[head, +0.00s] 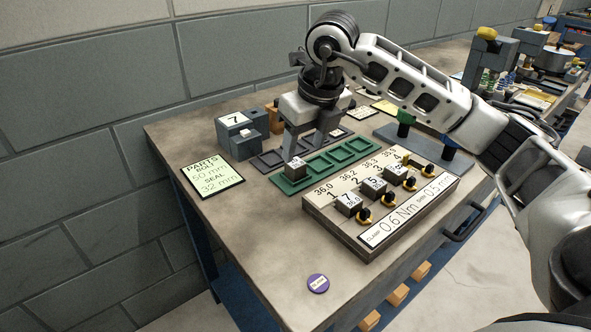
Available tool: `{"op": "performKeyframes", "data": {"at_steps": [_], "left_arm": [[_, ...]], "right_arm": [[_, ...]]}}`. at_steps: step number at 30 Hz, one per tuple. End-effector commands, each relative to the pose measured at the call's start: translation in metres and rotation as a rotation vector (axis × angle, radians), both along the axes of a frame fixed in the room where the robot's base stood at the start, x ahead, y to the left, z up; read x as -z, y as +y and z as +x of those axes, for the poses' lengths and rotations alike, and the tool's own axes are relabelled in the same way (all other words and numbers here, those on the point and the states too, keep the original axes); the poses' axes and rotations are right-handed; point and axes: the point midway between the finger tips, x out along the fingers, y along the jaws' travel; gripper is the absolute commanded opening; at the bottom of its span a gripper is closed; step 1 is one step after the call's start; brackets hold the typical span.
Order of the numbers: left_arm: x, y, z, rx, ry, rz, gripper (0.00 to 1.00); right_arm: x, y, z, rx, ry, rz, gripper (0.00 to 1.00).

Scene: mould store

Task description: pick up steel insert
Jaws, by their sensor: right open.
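More grey blocks with white number labels, such as the one marked 7 (348,205) and the one marked 5 (373,189), stand in a row on the labelled fixture (345,237). My right gripper (305,152) points down over the green tray, open, its fingertips just above or beside the small block. I cannot tell whether the block lies between the fingers. My left gripper is not in view.
Yellow-and-black clamp knobs (364,215) line the fixture's front. A grey block marked 7 (235,133) stands at the back left, near a parts card (212,179). Green and blue posts (448,148) stand at right.

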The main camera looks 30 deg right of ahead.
Motion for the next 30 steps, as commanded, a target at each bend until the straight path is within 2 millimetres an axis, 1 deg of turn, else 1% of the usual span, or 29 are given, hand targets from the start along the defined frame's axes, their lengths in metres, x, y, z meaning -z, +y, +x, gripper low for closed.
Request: {"op": "performKeyframes", "data": {"at_steps": [2,9,12,20,21,23,24,26,30], "left_arm": [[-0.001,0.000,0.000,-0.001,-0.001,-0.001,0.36],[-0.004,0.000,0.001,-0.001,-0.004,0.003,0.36],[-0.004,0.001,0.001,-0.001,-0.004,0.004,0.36],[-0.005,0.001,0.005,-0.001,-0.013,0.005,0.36],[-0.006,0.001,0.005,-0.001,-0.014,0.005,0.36],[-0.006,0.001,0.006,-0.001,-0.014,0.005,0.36],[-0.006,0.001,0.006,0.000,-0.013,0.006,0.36],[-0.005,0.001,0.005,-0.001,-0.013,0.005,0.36],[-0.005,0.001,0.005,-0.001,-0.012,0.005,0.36]], "right_arm": [[0.006,0.001,0.002,-0.001,0.003,0.000,0.55],[0.039,0.006,0.014,0.000,0.003,0.001,0.55],[0.047,0.006,0.016,0.001,0.001,0.000,0.55],[0.049,0.006,0.017,0.000,0.000,0.000,0.55],[0.049,0.006,0.017,0.000,0.000,0.000,0.43],[0.049,0.006,0.017,0.000,0.000,0.000,0.27],[0.049,0.006,0.017,0.000,0.000,0.000,0.16],[0.049,0.006,0.017,0.000,0.000,0.000,0.00],[0.048,0.006,0.017,0.000,-0.002,0.001,0.00]]}}
